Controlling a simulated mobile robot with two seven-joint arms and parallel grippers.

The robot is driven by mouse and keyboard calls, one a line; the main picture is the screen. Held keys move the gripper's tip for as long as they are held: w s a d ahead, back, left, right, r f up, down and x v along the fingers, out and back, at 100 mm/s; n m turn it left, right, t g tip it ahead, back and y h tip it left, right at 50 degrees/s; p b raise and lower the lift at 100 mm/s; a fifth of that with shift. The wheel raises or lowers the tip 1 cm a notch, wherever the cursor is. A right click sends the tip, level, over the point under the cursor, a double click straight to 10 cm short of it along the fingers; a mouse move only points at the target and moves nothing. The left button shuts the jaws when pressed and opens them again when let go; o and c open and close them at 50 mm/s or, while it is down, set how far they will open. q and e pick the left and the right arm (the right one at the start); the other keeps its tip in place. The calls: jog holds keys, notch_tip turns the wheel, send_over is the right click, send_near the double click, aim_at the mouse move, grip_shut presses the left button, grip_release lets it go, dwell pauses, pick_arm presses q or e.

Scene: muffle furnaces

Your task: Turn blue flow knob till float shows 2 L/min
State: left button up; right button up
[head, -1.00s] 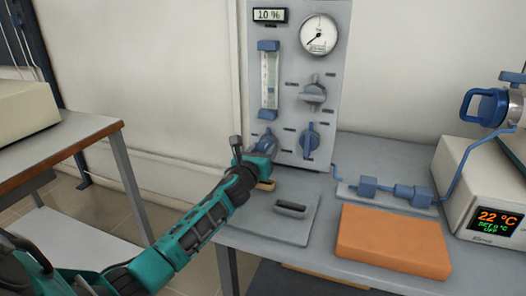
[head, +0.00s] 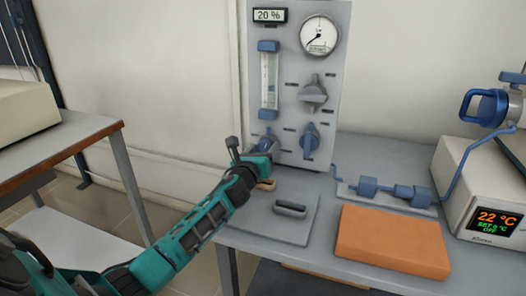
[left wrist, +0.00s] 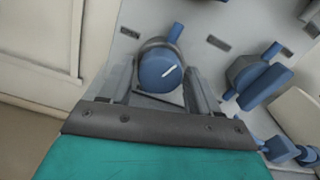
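The blue flow knob (head: 265,141) is at the lower left of the grey panel (head: 325,75), below the flow tube (head: 269,80). The float's height in the tube is too small to read. The display (head: 269,15) above the tube reads 20 %. My right gripper is not in view.
A grey lever knob (head: 314,92), a second blue knob (head: 310,140) and a round gauge (head: 319,35) are on the panel. A flat grey plate with a handle (head: 290,210) and an orange block (head: 392,242) lie on the bench. A furnace controller (head: 495,221) stands right.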

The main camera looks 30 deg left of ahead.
pick_arm(q)
jog(key=shift+o, duration=1.1)
jog(key=shift+s, duration=0.1)
jog(key=p+v, duration=0.2)
jog(key=v, duration=1)
jog(key=shift+s, duration=0.4)
dwell(0.4)
jog(key=shift+f, duration=0.1)
